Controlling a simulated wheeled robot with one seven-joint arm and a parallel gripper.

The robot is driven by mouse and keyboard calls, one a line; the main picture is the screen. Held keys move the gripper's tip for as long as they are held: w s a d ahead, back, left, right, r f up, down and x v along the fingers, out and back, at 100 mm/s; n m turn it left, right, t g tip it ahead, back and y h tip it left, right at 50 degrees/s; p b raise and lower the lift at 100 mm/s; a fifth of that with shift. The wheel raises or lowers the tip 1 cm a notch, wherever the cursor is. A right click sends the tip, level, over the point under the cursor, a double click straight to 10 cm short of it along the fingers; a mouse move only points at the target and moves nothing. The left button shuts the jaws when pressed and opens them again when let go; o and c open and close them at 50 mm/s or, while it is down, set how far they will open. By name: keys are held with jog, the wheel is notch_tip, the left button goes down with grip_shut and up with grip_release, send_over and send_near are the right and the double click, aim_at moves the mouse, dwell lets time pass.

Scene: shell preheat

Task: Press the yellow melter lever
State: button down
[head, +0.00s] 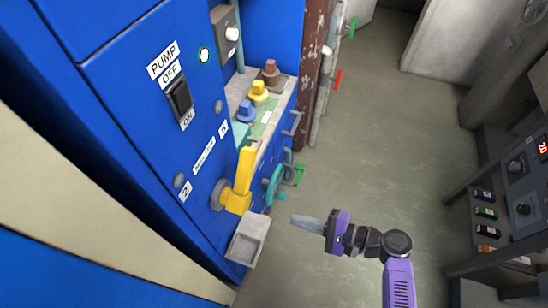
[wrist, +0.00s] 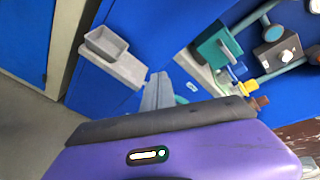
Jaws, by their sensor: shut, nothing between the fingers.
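The yellow melter lever (head: 241,182) stands upright on the side of the blue machine in the head view, on a round grey pivot. My gripper (head: 297,220) is shut and empty, to the right of the lever and apart from it. In the wrist view my gripper (wrist: 158,82) points toward the blue machine. I cannot make out the lever in the wrist view.
A grey tray (head: 247,240) juts out below the lever; it also shows in the wrist view (wrist: 106,42). A teal valve handle (head: 274,184) is right of the lever. Blue, yellow and brown knobs top a ledge behind. A shelved console (head: 515,190) stands right; the floor between is clear.

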aim_at(243, 182)
jog(key=w+r+n+g+y, duration=0.1)
jog(key=w+r+y, duration=0.2)
jog(key=r, duration=0.5)
jog(key=w+d+r+n+g+y, duration=0.1)
jog(key=w+r+g+y, duration=0.1)
jog(key=r, duration=0.6)
jog(key=shift+w+r+y+p, duration=0.4)
jog(key=shift+w+y, duration=0.3)
jog(key=shift+w, duration=0.2)
jog(key=s+a+r+p, duration=0.1)
jog(key=a+r+p, duration=0.3)
jog(key=a, duration=0.6)
jog(key=shift+s+a+p, duration=0.15)
jog(key=shift+a+p, duration=0.25)
jog(key=shift+p, duration=0.25)
